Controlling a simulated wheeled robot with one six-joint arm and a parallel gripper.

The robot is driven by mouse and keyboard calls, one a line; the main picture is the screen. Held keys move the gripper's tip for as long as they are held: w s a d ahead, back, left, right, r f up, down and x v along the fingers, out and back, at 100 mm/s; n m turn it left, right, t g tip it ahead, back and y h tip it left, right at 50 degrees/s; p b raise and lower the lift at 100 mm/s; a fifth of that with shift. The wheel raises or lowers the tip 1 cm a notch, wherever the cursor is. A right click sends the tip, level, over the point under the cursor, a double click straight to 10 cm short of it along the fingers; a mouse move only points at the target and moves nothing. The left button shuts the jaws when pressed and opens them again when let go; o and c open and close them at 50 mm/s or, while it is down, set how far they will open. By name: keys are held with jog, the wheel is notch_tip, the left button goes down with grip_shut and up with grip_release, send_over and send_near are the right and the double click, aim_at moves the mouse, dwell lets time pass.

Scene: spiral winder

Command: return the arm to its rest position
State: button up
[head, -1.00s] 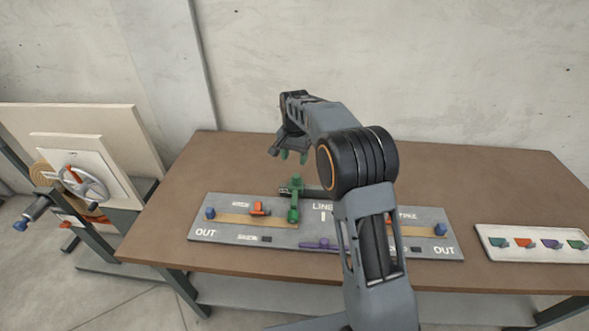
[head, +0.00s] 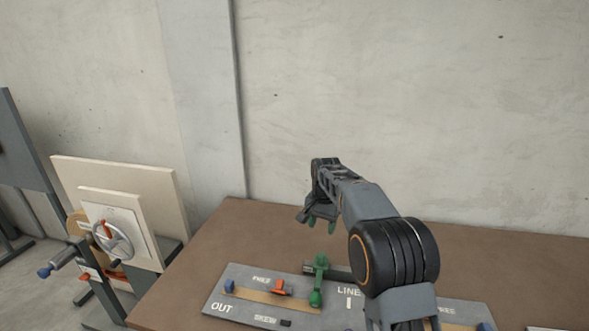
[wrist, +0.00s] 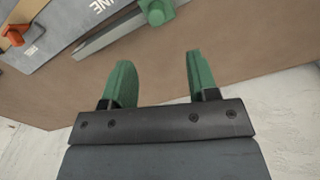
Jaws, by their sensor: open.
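My gripper (wrist: 156,80) shows in the wrist view with its two green fingers well apart and nothing between them. In the head view my gripper (head: 320,219) hangs above the brown table, behind the grey board (head: 232,294). It is apart from the green lever (head: 318,282) on the board. Part of that green lever also shows at the top of the wrist view (wrist: 157,10). My arm hides much of the board's right half.
An orange piece (head: 281,288) and a blue knob (head: 229,286) sit on the board's left part. The brown table (head: 215,245) is clear behind the board. A winder with a handwheel (head: 113,241) stands left of the table. A concrete wall is behind.

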jog(key=s+d+n+t, duration=0.2)
jog(key=s+n, duration=0.1)
jog(key=s, duration=1.1)
jog(key=s+d+r+n+t, duration=0.1)
jog(key=s+d+n, duration=0.1)
jog(key=s, duration=1.3)
jog(key=shift+r+n+t, duration=0.15)
jog(key=shift+n+t, duration=0.25)
jog(key=shift+n, duration=0.4)
